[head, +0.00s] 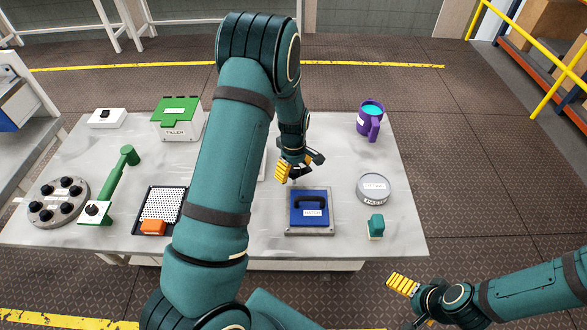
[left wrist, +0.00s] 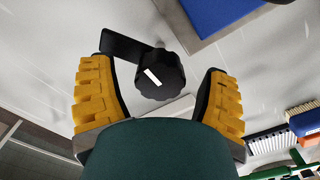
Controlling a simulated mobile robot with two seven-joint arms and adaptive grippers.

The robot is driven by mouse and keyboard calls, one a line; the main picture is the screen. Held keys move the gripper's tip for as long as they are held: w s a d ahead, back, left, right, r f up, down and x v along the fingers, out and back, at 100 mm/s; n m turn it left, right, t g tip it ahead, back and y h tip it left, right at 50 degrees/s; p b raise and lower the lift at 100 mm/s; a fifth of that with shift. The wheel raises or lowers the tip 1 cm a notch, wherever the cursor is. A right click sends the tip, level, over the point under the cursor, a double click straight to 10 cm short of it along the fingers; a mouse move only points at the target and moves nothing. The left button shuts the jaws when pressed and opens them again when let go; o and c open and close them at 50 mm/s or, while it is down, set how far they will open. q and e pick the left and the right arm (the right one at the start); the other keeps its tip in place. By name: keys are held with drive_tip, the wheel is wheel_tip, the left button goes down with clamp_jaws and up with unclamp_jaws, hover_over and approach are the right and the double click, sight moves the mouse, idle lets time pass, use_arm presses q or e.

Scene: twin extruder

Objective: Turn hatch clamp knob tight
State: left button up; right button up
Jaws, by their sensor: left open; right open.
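The blue hatch (head: 309,213) with a black handle sits on a grey plate at the front right of the table. The black clamp knob (left wrist: 160,76) with a white mark shows in the left wrist view, beside a dark flat clamp arm (left wrist: 124,46). My left gripper (head: 299,168) is just behind the hatch and hides most of the knob in the head view. In the left wrist view, its open yellow fingers stand on either side of the knob, with a gap on both sides. My right gripper (head: 412,303) is open and empty, off the table's front right.
A round tin (head: 374,189), a green-topped brush (head: 376,227) and a purple mug (head: 369,121) stand right of the hatch. A perforated tray (head: 163,202), green-handled tool (head: 119,178), round knob plate (head: 44,205) and green-lidded filler box (head: 176,122) stand left.

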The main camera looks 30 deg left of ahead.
use_arm(q)
drive_tip(key=c, duration=1.2)
drive_tip(key=m+b, duration=0.1)
drive_tip(key=m, duration=0.5)
drive_tip(key=shift+m+b, duration=0.3)
drive_tip(key=shift+b, duration=0.1)
drive_tip(key=m+b, duration=0.1)
drive_tip(key=m, duration=0.5)
drive_tip(key=shift+w, duration=0.1)
drive_tip(key=m+b, duration=0.1)
drive_tip(key=m, duration=0.4)
drive_tip(key=shift+m, duration=0.4)
drive_tip(key=m, duration=0.5)
drive_tip(key=shift+d+m, duration=0.15)
drive_tip(key=shift+m, duration=0.15)
